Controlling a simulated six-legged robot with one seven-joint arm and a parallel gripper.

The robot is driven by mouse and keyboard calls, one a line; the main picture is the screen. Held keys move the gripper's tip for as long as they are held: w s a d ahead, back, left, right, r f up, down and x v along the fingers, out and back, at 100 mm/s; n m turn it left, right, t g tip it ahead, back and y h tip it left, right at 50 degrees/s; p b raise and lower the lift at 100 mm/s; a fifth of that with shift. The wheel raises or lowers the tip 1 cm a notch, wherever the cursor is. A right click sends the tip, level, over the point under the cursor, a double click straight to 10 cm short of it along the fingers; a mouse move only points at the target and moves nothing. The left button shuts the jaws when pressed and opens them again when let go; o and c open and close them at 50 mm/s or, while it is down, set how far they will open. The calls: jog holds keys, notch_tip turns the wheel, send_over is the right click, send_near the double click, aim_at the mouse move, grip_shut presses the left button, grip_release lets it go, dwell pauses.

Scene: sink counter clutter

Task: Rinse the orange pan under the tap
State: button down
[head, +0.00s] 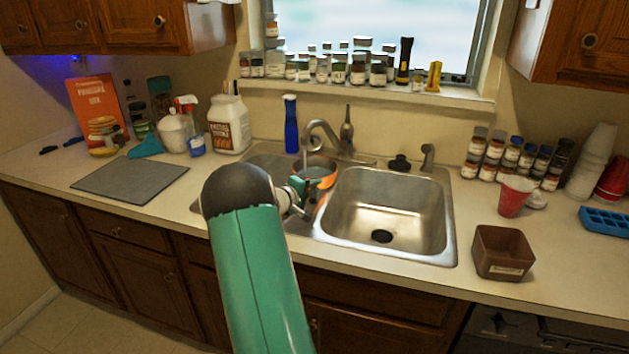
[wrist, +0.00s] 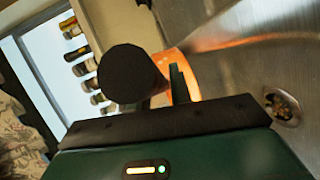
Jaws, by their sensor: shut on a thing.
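The orange pan (head: 321,174) is over the left part of the double sink in the head view, just under the curved tap (head: 322,130). My gripper (head: 300,187) is at the pan's near left side and is shut on it. My arm hides part of the pan and of the left basin (head: 264,160). In the wrist view the orange pan (wrist: 182,75) shows as a curved orange edge beside a dark green finger. A dark round shape stands in front of it. I cannot tell whether water runs.
The right basin (head: 388,210) is empty, with a dark drain. A blue bottle (head: 290,125) stands behind the left basin. A brown square container (head: 502,252) and a red cup (head: 515,196) stand right of the sink. A grey mat (head: 130,179) lies on the left counter.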

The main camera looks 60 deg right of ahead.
jog(key=s+a, duration=0.5)
jog(key=s, duration=0.4)
dwell(0.4)
jog(key=shift+s+a, duration=0.1)
jog(key=shift+s, duration=0.05)
dwell(0.5)
notch_tip(320, 180, up, 5)
jog(key=s+a, duration=0.1)
jog(key=s, duration=0.1)
jog(key=shift+s+a, duration=0.25)
jog(key=shift+s, duration=0.05)
jog(key=shift+r, duration=0.15)
